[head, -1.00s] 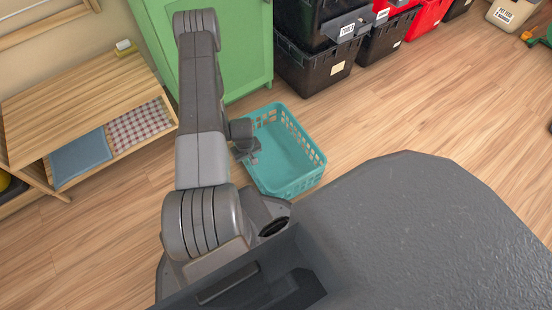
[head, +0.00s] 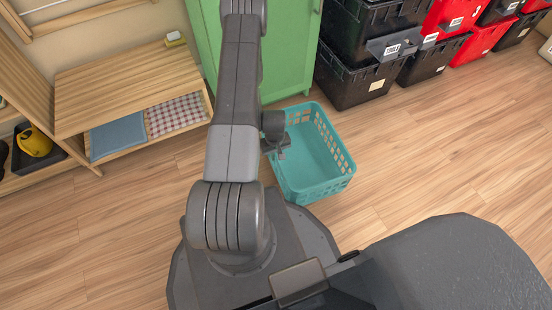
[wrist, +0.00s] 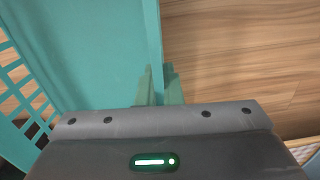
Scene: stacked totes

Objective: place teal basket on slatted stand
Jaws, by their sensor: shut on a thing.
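The teal basket (head: 318,177) is an open box with perforated sides, in the middle of the head view. My gripper (head: 279,149) is shut on the wall at its left side. In the wrist view the two fingertips (wrist: 158,84) straddle the thin top edge of the teal basket (wrist: 85,55). The basket looks upright and empty; its height above the floor is hard to tell. A wooden stand with a planked top (head: 125,88) is at the upper left, apart from the basket, and its top is mostly bare.
A green cabinet (head: 292,60) and black totes (head: 358,82) stand behind. Floor (head: 130,215) is clear at left.

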